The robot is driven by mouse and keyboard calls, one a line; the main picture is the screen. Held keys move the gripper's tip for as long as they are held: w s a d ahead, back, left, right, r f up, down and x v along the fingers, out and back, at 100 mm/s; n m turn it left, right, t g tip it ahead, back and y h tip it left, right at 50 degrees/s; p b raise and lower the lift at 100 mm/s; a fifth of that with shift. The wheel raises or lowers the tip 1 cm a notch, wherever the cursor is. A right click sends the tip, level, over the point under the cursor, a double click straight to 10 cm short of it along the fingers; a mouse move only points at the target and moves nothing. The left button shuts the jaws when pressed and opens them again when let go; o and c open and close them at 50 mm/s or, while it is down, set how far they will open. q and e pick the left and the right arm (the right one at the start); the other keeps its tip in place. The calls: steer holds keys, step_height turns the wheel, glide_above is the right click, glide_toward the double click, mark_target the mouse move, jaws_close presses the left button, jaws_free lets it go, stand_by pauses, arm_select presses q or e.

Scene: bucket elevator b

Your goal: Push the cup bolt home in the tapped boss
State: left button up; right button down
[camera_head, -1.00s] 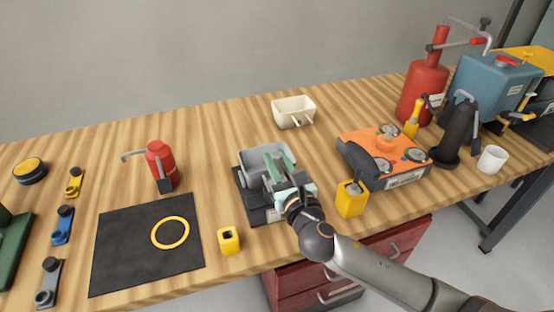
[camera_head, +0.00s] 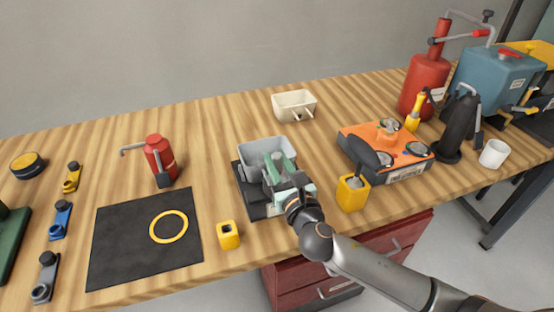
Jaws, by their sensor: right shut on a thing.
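My right gripper (camera_head: 277,176) comes in from the lower right, with pale green fingers over the front of a grey open-topped metal housing (camera_head: 248,150). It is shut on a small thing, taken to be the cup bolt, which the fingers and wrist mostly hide. The housing stands on a dark base plate (camera_head: 243,194). I cannot make out the tapped boss or how deep the bolt sits. A cream bucket (camera_head: 294,103) with two prongs stands apart behind the housing. My left gripper is not in view.
A yellow block (camera_head: 228,236) and black mat (camera_head: 130,245) with a yellow ring (camera_head: 169,227) lie left of my arm. A yellow holder (camera_head: 352,194) and orange box (camera_head: 405,165) stand right. A red oil can (camera_head: 160,160) is at left. The bench between can and housing is clear.

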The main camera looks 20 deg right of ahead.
steer(key=shift+f+b, duration=0.45)
steer(key=shift+f, duration=0.4)
steer(key=c, duration=0.6)
jaws_free()
steer(key=s, duration=1.1)
steer(key=shift+s+d, duration=0.2)
steer(key=shift+s, duration=0.55)
